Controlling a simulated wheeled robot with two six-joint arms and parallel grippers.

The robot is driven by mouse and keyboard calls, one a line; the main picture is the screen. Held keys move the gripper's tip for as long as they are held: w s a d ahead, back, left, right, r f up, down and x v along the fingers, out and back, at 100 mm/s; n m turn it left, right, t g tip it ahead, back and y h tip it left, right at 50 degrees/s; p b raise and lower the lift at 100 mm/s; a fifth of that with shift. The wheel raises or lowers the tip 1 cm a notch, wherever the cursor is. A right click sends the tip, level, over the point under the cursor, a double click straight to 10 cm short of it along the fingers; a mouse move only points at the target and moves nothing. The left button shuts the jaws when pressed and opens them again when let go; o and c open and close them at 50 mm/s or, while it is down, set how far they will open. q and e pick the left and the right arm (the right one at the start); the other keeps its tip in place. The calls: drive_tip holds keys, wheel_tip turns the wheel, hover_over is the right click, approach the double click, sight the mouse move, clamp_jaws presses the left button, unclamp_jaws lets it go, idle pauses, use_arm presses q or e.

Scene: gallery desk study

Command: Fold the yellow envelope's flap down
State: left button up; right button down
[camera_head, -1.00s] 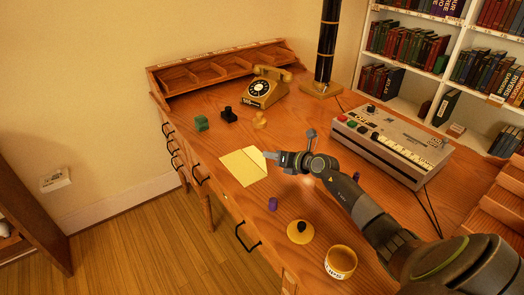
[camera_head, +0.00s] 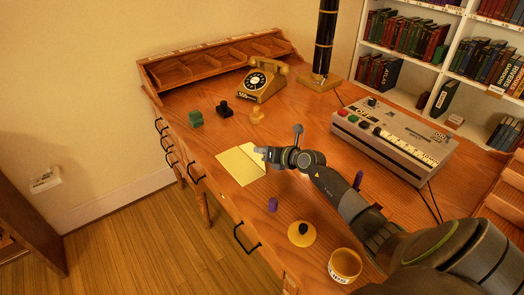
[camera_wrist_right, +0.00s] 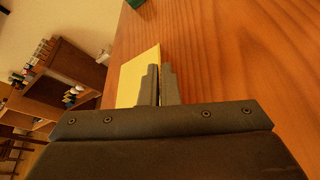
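The yellow envelope (camera_head: 236,167) lies on the desk near its front left edge; part of it also shows in the right wrist view (camera_wrist_right: 138,75), beyond my fingers. Its flap (camera_head: 251,155) is on the right side, marked off by a crease line. My right gripper (camera_head: 261,153) is at the flap's outer end, partly covering it. Its two fingers (camera_wrist_right: 158,86) are together with only a thin slit between them, and nothing shows held. Whether they touch the flap, and how far the flap is tilted, I cannot tell. My left gripper is not in view.
A yellow stamp-like piece (camera_head: 257,118), a black one (camera_head: 225,108) and a green block (camera_head: 196,119) stand behind the envelope. A purple cylinder (camera_head: 272,204), a yellow lid (camera_head: 301,234) and a tin (camera_head: 345,265) are in front. A grey machine (camera_head: 395,140) stands right.

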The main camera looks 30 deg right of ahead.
drive_tip(key=shift+a+r+p, duration=0.1)
drive_tip(key=shift+r+p, duration=0.1)
drive_tip(key=shift+p, duration=0.3)
drive_tip(key=a+n+h+p, duration=0.1)
drive_tip(key=n+p, duration=0.1)
drive_tip(key=p, duration=0.3)
drive_tip(key=a+r+n+h+p, duration=0.1)
drive_tip(key=n+p, duration=0.1)
drive_tip(key=p, duration=0.3)
drive_tip(key=shift+s+a+h, duration=0.1)
drive_tip(key=shift+h, duration=0.3)
drive_tip(key=shift+a+f+n+h+p, duration=0.3)
drive_tip(key=shift+n+h+p, duration=0.1)
drive_tip(key=shift+p, duration=0.45)
drive_tip(key=c, duration=1.6)
unclamp_jaws()
drive_tip(key=shift+c, duration=0.2)
drive_tip(key=shift+s, duration=0.1)
